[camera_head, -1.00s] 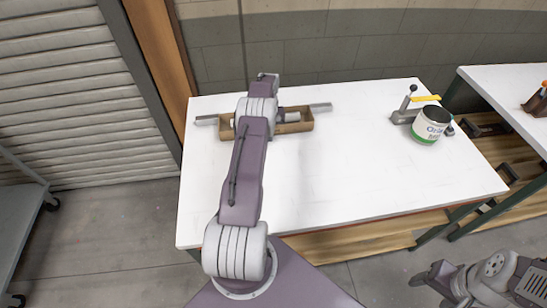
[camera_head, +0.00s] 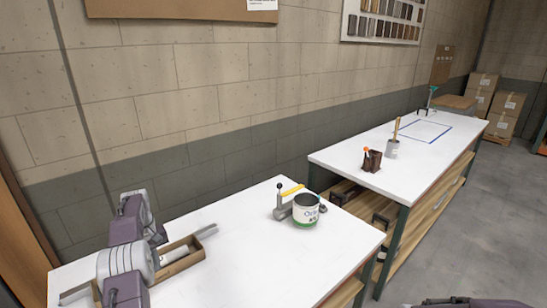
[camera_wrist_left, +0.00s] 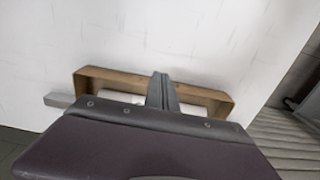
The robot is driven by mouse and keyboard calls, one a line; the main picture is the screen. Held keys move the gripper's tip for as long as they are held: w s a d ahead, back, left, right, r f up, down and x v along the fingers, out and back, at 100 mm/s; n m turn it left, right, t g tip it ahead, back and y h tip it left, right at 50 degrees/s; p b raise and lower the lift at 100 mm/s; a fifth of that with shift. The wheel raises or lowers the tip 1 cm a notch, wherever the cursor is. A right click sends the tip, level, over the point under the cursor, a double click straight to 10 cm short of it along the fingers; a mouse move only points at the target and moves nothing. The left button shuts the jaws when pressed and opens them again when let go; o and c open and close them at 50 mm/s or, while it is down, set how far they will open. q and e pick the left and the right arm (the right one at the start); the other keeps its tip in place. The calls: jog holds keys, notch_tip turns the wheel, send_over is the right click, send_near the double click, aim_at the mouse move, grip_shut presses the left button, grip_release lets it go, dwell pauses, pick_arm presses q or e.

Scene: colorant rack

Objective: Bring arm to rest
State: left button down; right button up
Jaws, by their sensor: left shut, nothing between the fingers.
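My left arm (camera_head: 125,258) comes in at the lower left of the head view, grey and purple, raised over the near end of the white table (camera_head: 240,262). In the left wrist view my left gripper (camera_wrist_left: 160,88) is shut and empty, with its fingers in front of a wooden tray (camera_wrist_left: 100,75). A white cylinder (camera_wrist_left: 120,98) lies in that tray, partly hidden by the gripper. The tray (camera_head: 196,257) also shows beside the arm in the head view. Only a sliver of my right arm shows at the bottom edge of the head view; its fingers are not seen.
A second white table (camera_head: 345,160) stands beyond a gap and holds a small brown holder (camera_head: 372,161) and a cup (camera_head: 392,149). Boxes (camera_head: 480,100) are stacked far right.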

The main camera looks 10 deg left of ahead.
pick_arm(q)
jog(key=w+d+r+m+t, duration=0.15)
jog(key=w+d+r, duration=0.25)
jog(key=d+r, duration=0.6)
jog(key=s+d+r+m, duration=0.2)
jog(key=s+d+m, duration=0.25)
jog(key=d, duration=0.75)
jog(key=s+d+f+m, duration=0.1)
jog(key=s+d+f, duration=0.1)
jog(key=s, duration=0.4)
jog(key=s+d+f+m, duration=0.1)
jog(key=s+d+f, duration=0.2)
jog(key=s+f, duration=0.2)
jog(key=s+d+f+m, duration=0.1)
jog(key=s+d+f, duration=0.2)
jog(key=s, duration=0.6)
jog(key=shift+s+f, duration=0.25)
jog(key=shift+f, duration=0.25)
